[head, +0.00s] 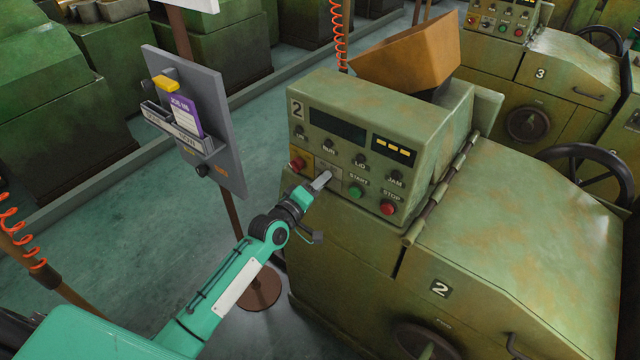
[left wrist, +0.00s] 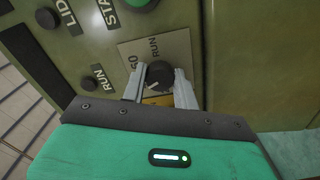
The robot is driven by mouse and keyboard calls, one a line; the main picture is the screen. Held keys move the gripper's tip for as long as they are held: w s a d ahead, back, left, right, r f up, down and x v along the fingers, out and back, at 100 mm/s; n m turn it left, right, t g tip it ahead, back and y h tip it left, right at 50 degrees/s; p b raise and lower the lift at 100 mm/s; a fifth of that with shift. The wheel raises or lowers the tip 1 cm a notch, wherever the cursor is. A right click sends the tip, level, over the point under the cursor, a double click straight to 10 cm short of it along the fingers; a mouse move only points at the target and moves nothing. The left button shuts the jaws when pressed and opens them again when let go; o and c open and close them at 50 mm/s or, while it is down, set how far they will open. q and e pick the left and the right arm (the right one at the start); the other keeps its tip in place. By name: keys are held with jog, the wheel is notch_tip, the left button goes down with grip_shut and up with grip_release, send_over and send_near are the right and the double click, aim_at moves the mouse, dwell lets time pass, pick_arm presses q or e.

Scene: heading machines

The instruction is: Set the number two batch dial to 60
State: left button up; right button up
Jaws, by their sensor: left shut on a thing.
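The number two machine (head: 440,288) has a control panel with a "2" label. My left gripper (head: 322,180) reaches the lower left of that panel. In the left wrist view my left gripper (left wrist: 160,85) has its two fingers on either side of a black dial (left wrist: 159,75), shut on it. The dial sits on a light plate marked "60" and "RUN", with a pale pointer mark on its face. The exact setting cannot be told. In the head view the gripper hides the dial. My right gripper is not in view.
A green start button (head: 356,190), a red stop button (head: 388,208) and a red knob (head: 298,163) on a yellow plate are close by. Machine three (head: 560,75) is behind.

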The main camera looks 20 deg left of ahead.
pick_arm(q)
jog(key=m, duration=1)
jog(key=shift+f, duration=0.15)
dwell(0.4)
jog(key=o, duration=1)
jog(key=shift+a, duration=0.1)
